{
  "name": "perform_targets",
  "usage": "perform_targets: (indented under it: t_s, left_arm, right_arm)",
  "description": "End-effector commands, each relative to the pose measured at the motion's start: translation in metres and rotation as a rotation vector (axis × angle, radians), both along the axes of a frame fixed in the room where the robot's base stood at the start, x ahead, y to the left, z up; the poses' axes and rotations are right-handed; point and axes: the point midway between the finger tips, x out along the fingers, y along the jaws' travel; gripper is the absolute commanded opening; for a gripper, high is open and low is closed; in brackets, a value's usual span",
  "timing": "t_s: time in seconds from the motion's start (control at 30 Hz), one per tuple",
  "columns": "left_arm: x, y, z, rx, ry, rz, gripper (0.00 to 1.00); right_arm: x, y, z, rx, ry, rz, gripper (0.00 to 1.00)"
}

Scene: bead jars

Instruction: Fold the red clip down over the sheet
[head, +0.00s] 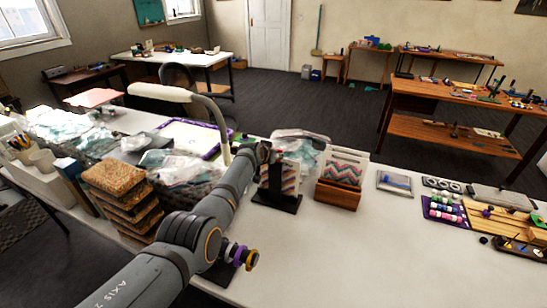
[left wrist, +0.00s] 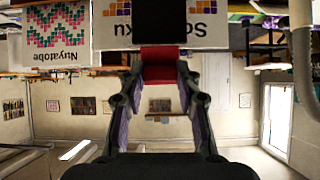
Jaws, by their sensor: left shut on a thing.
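The red clip (left wrist: 160,66) shows in the left wrist view, between the fingertips of my left gripper (left wrist: 160,74). The gripper is shut on it, with one finger at each side. The clip sits against a dark upright piece and the edge of the sheet (left wrist: 205,28), which has orange and purple blocks and upside-down print. In the head view the patterned sheet (head: 290,180) stands upright on a black stand (head: 277,200). The clip cannot be made out there. My right gripper is not in view.
A wooden box (head: 337,195) with zigzag cards stands just right of the stand. Plastic bags (head: 185,165) and stacked cork-coloured blocks (head: 120,190) crowd the left. A lamp arm (head: 218,115) rises behind. The front middle of the white table (head: 370,255) is clear.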

Motion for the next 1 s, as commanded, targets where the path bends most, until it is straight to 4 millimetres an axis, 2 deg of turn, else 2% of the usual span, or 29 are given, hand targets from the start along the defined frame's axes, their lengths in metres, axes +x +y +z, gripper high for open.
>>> perform_targets:
  t_s: [0.37,0.4,0.57,1.0]
  left_arm:
    - [0.0,-0.0003,0.0001,0.001,0.006,-0.001,0.02]
    - [-0.0001,-0.0004,0.0001,0.001,0.006,-0.001,0.36]
    - [0.0,-0.0004,0.0002,0.001,0.005,-0.001,0.57]
    - [-0.0026,-0.0001,0.0021,0.001,0.004,-0.002,0.57]
  right_arm:
    - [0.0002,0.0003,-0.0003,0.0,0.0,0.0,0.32]
    - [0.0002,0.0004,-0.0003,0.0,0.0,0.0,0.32]
    - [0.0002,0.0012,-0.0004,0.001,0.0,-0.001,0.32]
    - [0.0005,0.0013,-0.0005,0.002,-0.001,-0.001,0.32]
